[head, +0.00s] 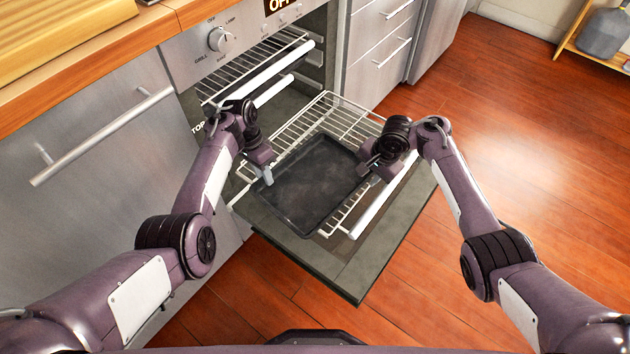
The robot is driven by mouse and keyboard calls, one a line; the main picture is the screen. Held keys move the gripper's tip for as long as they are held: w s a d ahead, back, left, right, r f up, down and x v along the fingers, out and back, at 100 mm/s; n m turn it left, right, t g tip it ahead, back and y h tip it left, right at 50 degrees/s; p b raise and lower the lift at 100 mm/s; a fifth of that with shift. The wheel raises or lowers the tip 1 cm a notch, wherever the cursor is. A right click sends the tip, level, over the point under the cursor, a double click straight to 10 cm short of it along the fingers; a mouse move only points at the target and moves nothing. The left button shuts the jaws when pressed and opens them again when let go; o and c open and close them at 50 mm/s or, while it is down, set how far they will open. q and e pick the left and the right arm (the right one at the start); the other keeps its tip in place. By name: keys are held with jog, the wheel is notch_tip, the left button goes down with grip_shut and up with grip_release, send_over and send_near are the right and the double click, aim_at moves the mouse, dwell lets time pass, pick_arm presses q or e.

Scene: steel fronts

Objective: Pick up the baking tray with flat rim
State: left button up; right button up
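The baking tray (308,185) is dark, rectangular and shallow with a flat rim. It lies on a pulled-out white wire rack (335,115) over the lowered oven door. My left gripper (266,174) is at the tray's left rim, with a pale fingertip pointing down beside or over it. My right gripper (370,172) is at the tray's right rim, and its fingers are partly hidden by its own wrist. I cannot tell whether either gripper has closed on the rim. The tray looks level and still on the rack.
The open oven door (375,255) reaches out under the rack. Another wire rack (255,70) sits inside the oven. Steel drawers with bar handles (100,140) flank the oven. A wooden counter edge (95,60) runs at upper left. The wooden floor (530,150) at right is clear.

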pick_arm(q)
jog(key=shift+f, duration=0.3)
pick_arm(e)
jog(key=shift+f, duration=0.3)
pick_arm(q)
jog(key=shift+c, duration=0.5)
pick_arm(e)
jog(key=shift+c, duration=0.5)
pick_arm(q)
jog(key=c, duration=0.5)
pick_arm(e)
jog(key=c, duration=0.5)
pick_arm(q)
jog(key=shift+d, duration=0.1)
grip_shut()
pick_arm(e)
jog(key=shift+a, duration=0.1)
grip_shut()
pick_arm(q)
jog(key=shift+r, duration=0.1)
